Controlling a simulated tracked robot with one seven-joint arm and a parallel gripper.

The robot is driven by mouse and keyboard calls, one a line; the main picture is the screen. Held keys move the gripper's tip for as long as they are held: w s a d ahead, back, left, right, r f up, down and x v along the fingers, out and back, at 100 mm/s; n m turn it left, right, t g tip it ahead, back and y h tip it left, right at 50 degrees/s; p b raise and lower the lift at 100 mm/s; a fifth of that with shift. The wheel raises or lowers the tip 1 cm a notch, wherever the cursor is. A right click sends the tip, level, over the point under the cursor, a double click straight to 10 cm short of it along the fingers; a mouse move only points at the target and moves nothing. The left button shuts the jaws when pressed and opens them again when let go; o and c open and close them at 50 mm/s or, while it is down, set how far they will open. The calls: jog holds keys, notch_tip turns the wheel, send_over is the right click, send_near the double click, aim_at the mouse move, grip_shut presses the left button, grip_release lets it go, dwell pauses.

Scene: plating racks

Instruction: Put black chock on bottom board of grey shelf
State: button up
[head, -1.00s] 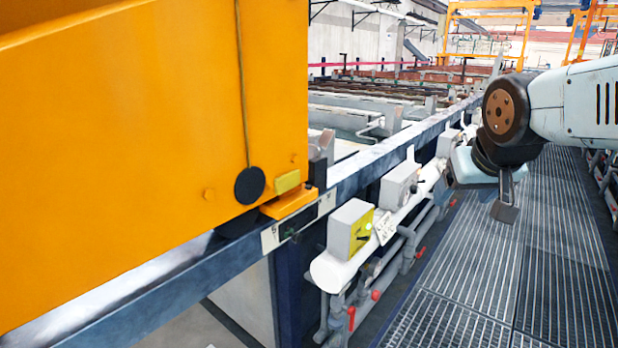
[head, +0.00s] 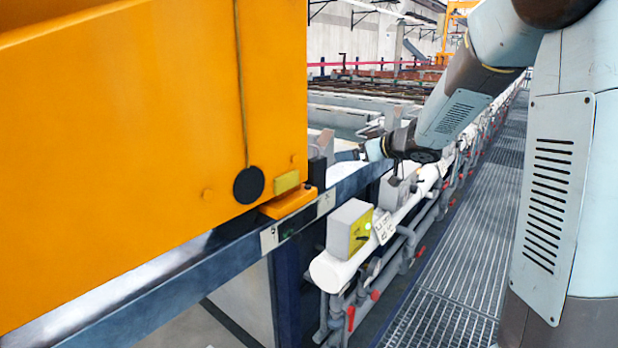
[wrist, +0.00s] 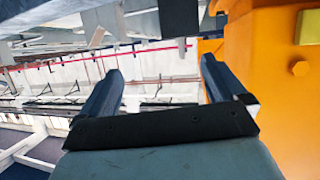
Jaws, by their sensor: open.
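My gripper (head: 348,155) is at the rail beside the orange housing's right edge in the head view. In the wrist view its two dark fingers (wrist: 160,72) are spread apart with nothing between them. A small dark upright block (head: 317,172) stands on the rail against the orange housing, just left of my gripper. I cannot tell whether it is the black chock. I see no other piece that is clearly the chock, and no grey shelf is recognisable in either view.
The orange housing (head: 130,140) fills the left and shows close at right in the wrist view. A blue-grey rail (head: 215,255) runs below it. A white pipe (head: 345,265) with grey boxes lies alongside. The grated walkway (head: 455,270) at right is clear.

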aim_at(311, 163)
jog(key=shift+n+g+y, duration=0.6)
jog(key=shift+g, duration=0.3)
jog(key=x, duration=0.5)
jog(key=s+x, duration=0.1)
jog(key=x, duration=0.5)
jog(key=f+x, duration=0.1)
jog(key=x, duration=0.4)
jog(key=shift+s+a, duration=0.15)
jog(key=shift+a, duration=0.35)
jog(key=c, duration=1.5)
jog(key=shift+c, duration=0.8)
jog(key=shift+r, duration=0.2)
